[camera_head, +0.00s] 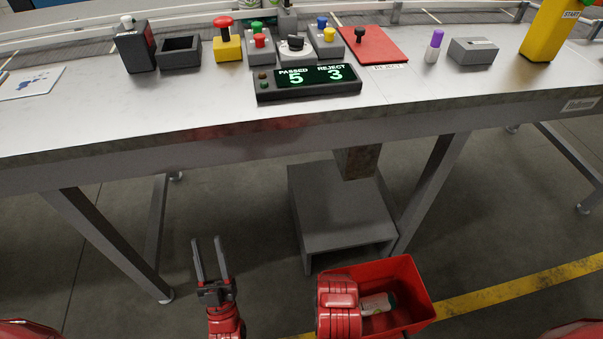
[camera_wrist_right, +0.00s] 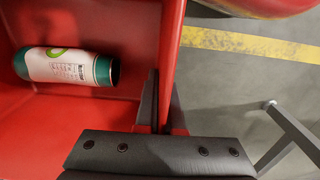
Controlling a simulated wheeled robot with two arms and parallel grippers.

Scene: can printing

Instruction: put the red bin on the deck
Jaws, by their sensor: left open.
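The red bin (camera_head: 418,290) is at the bottom right of the head view, in front of the table. It fills the left of the right wrist view (camera_wrist_right: 130,25). A white can with green ends (camera_head: 377,304) lies on its side inside, clearer in the right wrist view (camera_wrist_right: 68,66). My right gripper (camera_wrist_right: 163,105) has one dark finger on each side of the bin's wall, shut on it. In the head view, my red right wrist hides its fingers. My left gripper (camera_head: 210,260) is open and empty, left of the bin. I cannot tell which surface is the deck.
A grey metal table (camera_head: 190,125) spans the view; its top holds buttons, a counter display (camera_head: 308,83) and a red mat (camera_head: 373,46). A grey box-like stand (camera_head: 335,215) is under it, behind the bin. A yellow line (camera_head: 500,296) marks the floor.

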